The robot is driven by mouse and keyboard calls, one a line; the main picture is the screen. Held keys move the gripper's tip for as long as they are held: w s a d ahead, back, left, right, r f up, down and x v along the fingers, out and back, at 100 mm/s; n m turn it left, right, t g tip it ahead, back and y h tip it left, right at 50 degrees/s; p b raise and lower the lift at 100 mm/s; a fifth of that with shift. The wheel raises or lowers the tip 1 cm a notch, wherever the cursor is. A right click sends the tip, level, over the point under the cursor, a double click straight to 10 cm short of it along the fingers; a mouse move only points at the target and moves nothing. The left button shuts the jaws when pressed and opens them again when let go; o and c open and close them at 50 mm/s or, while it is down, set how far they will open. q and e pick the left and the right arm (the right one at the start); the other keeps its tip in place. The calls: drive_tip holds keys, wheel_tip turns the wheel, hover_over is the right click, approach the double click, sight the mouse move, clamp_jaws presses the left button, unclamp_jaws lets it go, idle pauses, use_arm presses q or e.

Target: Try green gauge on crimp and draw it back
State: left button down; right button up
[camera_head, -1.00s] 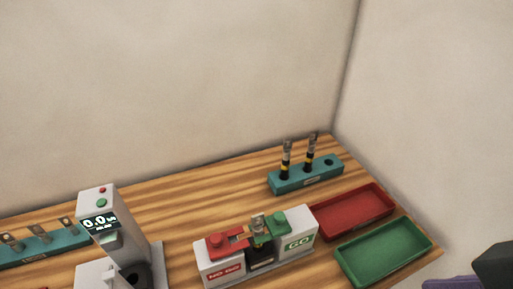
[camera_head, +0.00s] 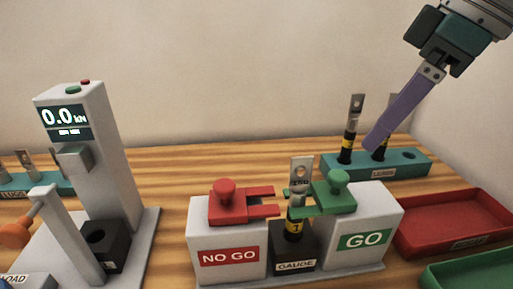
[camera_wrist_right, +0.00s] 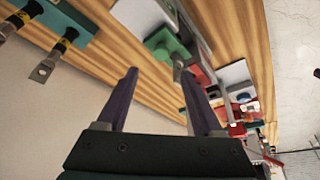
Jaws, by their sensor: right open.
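The green gauge (camera_head: 337,192), with a round knob, sits on the white GO block (camera_head: 385,213). Its prongs point left at the crimp of the lug (camera_head: 300,175), which stands upright in the dark GAUGE holder (camera_head: 292,248). I cannot tell whether the prongs touch the crimp. The red gauge (camera_head: 226,205) sits on the NO GO block (camera_head: 205,242), prongs toward the lug. My right gripper (camera_head: 376,142) is above and behind the GO block, purple fingers pointing down. The right wrist view shows its fingers (camera_wrist_right: 160,72) apart and empty, with the green gauge (camera_wrist_right: 163,45) beyond. My left gripper is out of view.
A teal rack (camera_head: 410,165) with upright lugs stands behind the GO block, close to my right fingers. Red (camera_head: 455,225) and green (camera_head: 475,270) trays lie at right. A press (camera_head: 95,165) reading 0.0 stands at left, with another lug rack (camera_head: 45,183) behind it.

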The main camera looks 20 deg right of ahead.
sight(340, 175)
drive_tip(key=x, duration=0.9)
drive_tip(key=shift+s+a+f, duration=0.1)
drive_tip(key=shift+f, duration=0.1)
drive_tip(key=c, duration=0.8)
clamp_jaws()
